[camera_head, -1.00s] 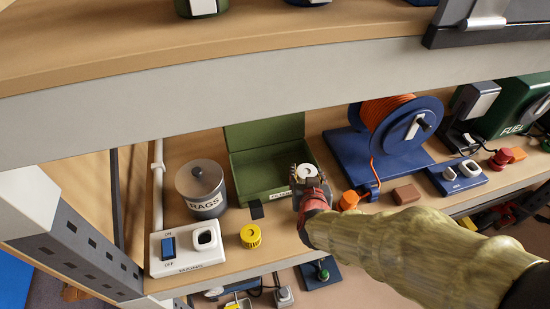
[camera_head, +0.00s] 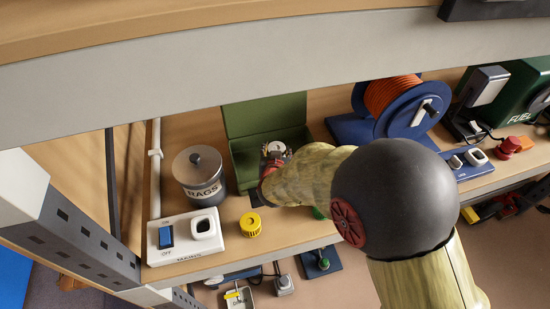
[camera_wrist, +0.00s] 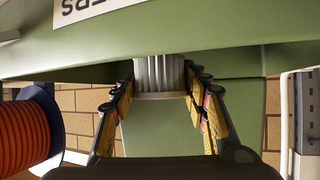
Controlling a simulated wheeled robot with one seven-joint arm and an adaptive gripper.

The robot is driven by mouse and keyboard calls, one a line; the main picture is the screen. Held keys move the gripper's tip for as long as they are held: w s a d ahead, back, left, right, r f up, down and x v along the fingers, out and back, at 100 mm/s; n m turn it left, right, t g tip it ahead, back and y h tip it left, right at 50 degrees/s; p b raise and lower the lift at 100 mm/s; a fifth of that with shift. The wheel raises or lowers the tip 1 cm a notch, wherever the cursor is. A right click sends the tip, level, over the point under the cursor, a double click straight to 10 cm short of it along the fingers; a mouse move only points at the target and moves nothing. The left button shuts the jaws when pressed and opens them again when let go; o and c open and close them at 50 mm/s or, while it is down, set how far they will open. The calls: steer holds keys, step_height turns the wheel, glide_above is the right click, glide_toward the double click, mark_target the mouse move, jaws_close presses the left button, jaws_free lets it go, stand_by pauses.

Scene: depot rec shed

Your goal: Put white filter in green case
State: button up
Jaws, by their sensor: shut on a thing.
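The white filter is a short ribbed cylinder (camera_wrist: 158,75), held between the two fingers of my gripper (camera_wrist: 160,92) in the wrist view. In the head view its pale round top (camera_head: 278,147) shows between the fingers. My gripper (camera_head: 276,154) is shut on it at the front right part of the green case (camera_head: 243,150). The case is open, with its lid (camera_head: 262,115) standing up at the back. Its labelled green side (camera_wrist: 190,40) fills the top of the wrist view. Whether the filter is above the rim or below it, I cannot tell. My arm hides the case's front right.
A grey RAGS tin (camera_head: 200,178) stands left of the case. A yellow cap (camera_head: 250,224) and a white switch box (camera_head: 185,238) are in front. A blue reel with orange cord (camera_head: 392,98) stands to the right. The upper shelf edge (camera_head: 250,75) runs above.

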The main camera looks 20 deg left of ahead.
steer(key=shift+w+a+f, duration=0.15)
steer(key=shift+a+f, duration=0.15)
steer(key=shift+f, duration=0.1)
steer(key=shift+f+b, duration=0.55)
steer(key=shift+f, duration=0.9)
steer(key=shift+f, duration=0.15)
steer(key=o, duration=1.2)
steer(key=shift+c, duration=0.2)
steer(key=shift+r, duration=0.25)
steer(key=p+v, duration=0.2)
steer(key=v, duration=1)
steer(key=shift+f, duration=0.15)
